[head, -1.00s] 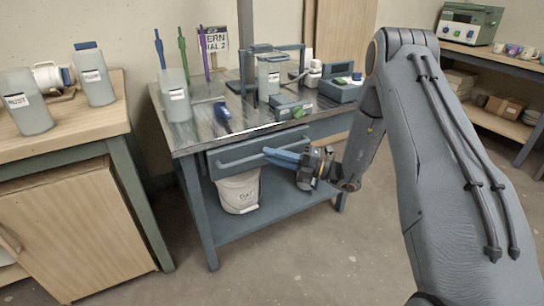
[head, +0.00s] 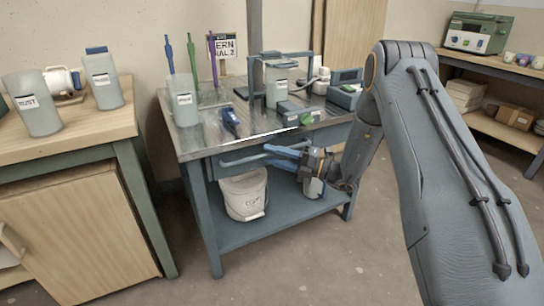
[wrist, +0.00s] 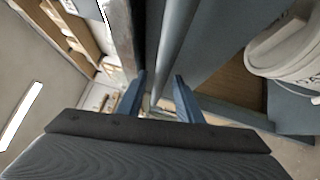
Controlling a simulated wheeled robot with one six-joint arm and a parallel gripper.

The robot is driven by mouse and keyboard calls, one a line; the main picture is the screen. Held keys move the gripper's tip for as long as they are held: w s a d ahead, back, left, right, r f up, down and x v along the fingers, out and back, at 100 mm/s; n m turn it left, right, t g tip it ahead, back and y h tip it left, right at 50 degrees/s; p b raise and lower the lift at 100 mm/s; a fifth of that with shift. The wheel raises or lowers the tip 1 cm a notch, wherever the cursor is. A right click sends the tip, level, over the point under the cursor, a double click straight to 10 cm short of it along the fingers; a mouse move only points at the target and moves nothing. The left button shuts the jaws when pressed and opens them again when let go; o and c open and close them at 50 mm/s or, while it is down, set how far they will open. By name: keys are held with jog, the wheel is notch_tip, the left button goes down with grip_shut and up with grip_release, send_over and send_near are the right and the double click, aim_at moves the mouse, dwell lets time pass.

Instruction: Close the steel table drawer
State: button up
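The steel table (head: 190,150) stands in the middle of the head view. Its blue-grey drawer (head: 228,171) is under the top and sits close to flush with the table's front edge; a small remaining gap cannot be ruled out. The long bar handle (head: 240,160) runs across the drawer front and shows as a pale bar in the wrist view (wrist: 172,45). My gripper (head: 275,151) is at the right part of the handle. In the wrist view, its blue fingers (wrist: 160,93) are apart, with the bar between them and space visible beside it.
A white bucket (head: 244,194) stands on the lower shelf below the drawer. Jugs, a blue-handled tool (head: 231,121) and devices crowd the tabletop. A wooden cabinet (head: 80,235) stands at left. The floor in front is clear.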

jog(key=v, duration=0.7)
jog(key=shift+d+p, duration=0.35)
jog(key=shift+s+a, duration=0.1)
jog(key=shift+s, duration=0.1)
